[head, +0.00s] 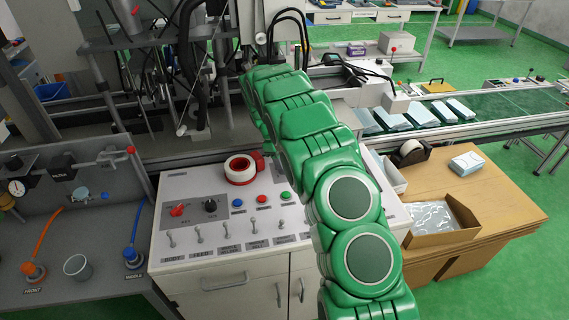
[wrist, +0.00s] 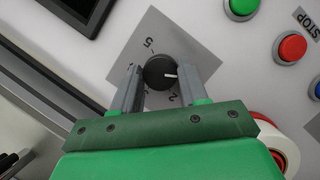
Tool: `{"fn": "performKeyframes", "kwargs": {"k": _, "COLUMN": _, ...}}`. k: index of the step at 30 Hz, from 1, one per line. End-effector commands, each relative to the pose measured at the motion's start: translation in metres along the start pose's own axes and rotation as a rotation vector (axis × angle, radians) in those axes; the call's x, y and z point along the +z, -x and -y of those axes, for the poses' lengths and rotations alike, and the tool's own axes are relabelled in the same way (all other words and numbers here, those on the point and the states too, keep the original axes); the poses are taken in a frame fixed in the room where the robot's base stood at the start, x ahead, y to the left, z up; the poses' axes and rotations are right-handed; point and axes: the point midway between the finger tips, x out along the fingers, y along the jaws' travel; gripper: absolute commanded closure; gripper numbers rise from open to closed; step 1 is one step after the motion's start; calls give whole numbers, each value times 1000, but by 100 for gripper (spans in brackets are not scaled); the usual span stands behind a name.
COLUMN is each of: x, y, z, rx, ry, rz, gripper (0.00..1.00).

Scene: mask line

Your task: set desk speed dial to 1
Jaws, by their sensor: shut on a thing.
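The speed dial is a round black knob (wrist: 160,73) with a white pointer mark, on a grey square plate (wrist: 150,28) in the wrist view. The pointer points to the right in that view. A 5 shows above left of the knob and a 2 below right; I cannot read a 1 clearly. My gripper (wrist: 160,79) is shut on the knob, one grey finger at each side. In the head view my green arm reaches over the white control desk (head: 185,250) and hides both gripper and dial.
A tape roll (head: 240,170) lies on the desk, near a red switch (head: 178,210) and another black knob (head: 210,205). Green (wrist: 240,6) and red (wrist: 291,46) buttons sit near the dial. A black screen (wrist: 80,12) is at upper left in the wrist view.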

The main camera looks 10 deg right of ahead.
Motion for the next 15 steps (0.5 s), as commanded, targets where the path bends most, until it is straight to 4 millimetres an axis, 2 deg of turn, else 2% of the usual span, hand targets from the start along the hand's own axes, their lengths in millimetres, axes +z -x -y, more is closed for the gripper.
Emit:
{"fn": "performKeyframes", "kwargs": {"k": 7, "x": 0, "y": 0, "z": 0, "rx": 0, "ry": 0, "rz": 1, "gripper": 87}}
{"fn": "performKeyframes", "kwargs": {"k": 8, "x": 0, "y": 0, "z": 0, "rx": 0, "ry": 0, "rz": 1, "gripper": 54}}
{"fn": "performKeyframes", "kwargs": {"k": 12, "x": 0, "y": 0, "z": 0, "rx": 0, "ry": 0, "rz": 1, "gripper": 33}}
{"fn": "performKeyframes", "kwargs": {"k": 15, "x": 0, "y": 0, "z": 0, "rx": -1, "ry": -1, "rz": 1, "gripper": 33}}
